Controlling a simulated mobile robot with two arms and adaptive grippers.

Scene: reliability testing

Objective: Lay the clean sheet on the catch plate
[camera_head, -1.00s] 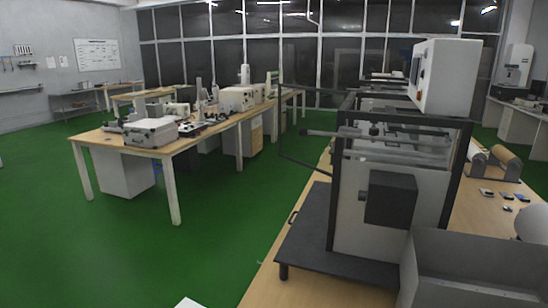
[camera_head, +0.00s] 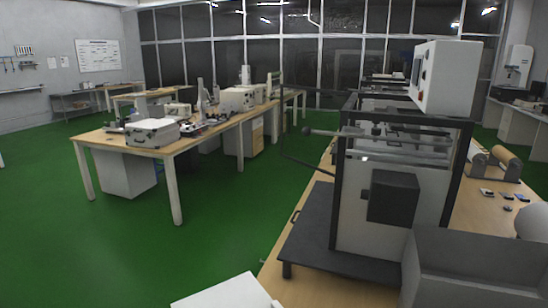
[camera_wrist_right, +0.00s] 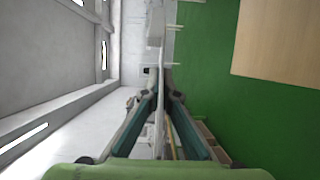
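A flat white sheet (camera_head: 232,293) comes into the bottom edge of the head view, left of the near bench; most of it is out of frame. In the right wrist view my right gripper (camera_wrist_right: 161,94) has its fingers drawn close together on a thin pale strip, which looks like the sheet seen edge-on. A dark flat plate (camera_head: 312,238) sits on the bench at the foot of a framed test machine (camera_head: 375,235); it looks like the catch plate and is bare at its left part. The sheet is apart from it. My left gripper is not in view.
A grey open-topped box (camera_head: 470,265) stands at the right front of the bench (camera_head: 330,292). Rolls on a stand (camera_head: 495,163) and small parts lie behind it. A black bent bar (camera_head: 283,140) juts left from the machine. Green floor is free at left.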

